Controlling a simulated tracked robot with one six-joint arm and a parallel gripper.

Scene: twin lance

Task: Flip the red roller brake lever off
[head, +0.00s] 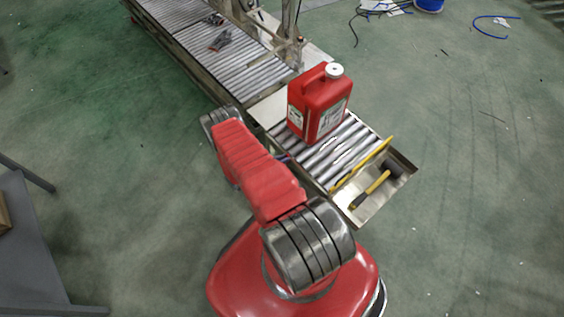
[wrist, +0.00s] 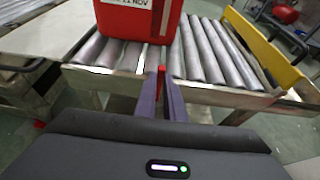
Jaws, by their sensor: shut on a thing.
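The red roller brake lever (wrist: 161,72) shows as a small red tip at the near edge of the roller conveyor in the wrist view. My gripper (wrist: 162,80) is shut on it, with the two dark fingers close together on either side of the tip. In the head view I cannot make out the lever; my red arm reaches to the conveyor's left side rail.
A red canister (head: 318,105) with a white cap stands upright on the rollers (head: 335,150), just beyond my gripper. A yellow bar (head: 362,164) crosses the conveyor end. A tray (head: 395,186) there holds a yellow-handled hammer (head: 372,188). A grey table (head: 35,250) stands at left.

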